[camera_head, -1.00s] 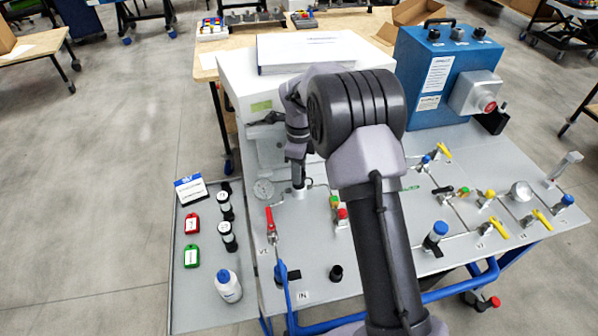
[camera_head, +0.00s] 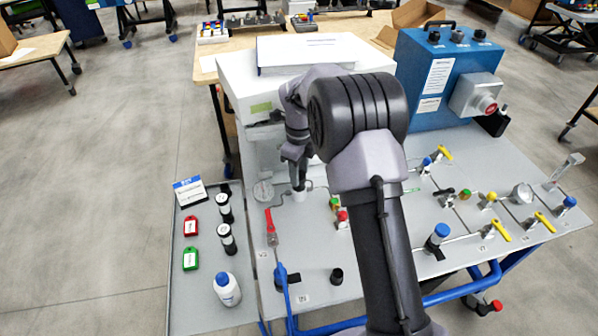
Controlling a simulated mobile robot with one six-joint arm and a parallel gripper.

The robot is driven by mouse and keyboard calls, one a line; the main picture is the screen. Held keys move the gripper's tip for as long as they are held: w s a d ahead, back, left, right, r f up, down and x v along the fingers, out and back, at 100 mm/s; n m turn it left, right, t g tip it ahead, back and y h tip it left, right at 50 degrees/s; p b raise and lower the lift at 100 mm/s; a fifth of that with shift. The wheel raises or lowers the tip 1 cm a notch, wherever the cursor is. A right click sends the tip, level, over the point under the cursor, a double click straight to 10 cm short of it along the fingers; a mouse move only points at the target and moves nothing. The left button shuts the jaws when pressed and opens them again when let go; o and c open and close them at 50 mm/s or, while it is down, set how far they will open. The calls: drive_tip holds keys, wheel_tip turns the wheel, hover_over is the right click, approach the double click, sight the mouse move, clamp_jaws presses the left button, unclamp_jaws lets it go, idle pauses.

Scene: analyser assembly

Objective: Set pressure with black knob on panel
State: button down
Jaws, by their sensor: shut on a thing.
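My gripper (camera_head: 297,176) points down at the left rear of the grey panel (camera_head: 375,262), in front of the white cabinet. It is shut at the top of a pale round regulator body (camera_head: 299,194). The black knob there is hidden by the dark fingers, so I cannot see its outline or setting.
A red-handled valve (camera_head: 270,222) stands front left of the gripper, and green and red fittings (camera_head: 340,212) stand front right. A blue box (camera_head: 440,75) is at the back right. The side tray holds a white bottle (camera_head: 227,290) and red and green tags.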

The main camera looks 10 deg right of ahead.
drive_tip(key=c, duration=0.9)
unclamp_jaws()
wheel_tip(320, 180, up, 18)
drive_tip(key=p, duration=0.6)
drive_tip(key=shift+f, duration=0.25)
drive_tip(key=s+a+r+n+t+y+b, duration=0.1)
drive_tip(key=s+a+r+n+t+b, duration=0.15)
drive_tip(key=s+r+n, duration=1)
drive_tip(key=s+a+f+n+t, duration=0.1)
drive_tip(key=s+f+n, duration=0.2)
drive_tip(key=s, duration=0.7)
drive_tip(key=s+f+n+t+y, duration=0.1)
drive_tip(key=s+f+n+t, duration=0.1)
drive_tip(key=s+n, duration=0.4)
drive_tip(key=s+f, duration=0.1)
drive_tip(key=s, duration=0.3)
drive_tip(key=shift+s+a+f+b, duration=0.15)
drive_tip(key=shift+s+a+b, duration=0.25)
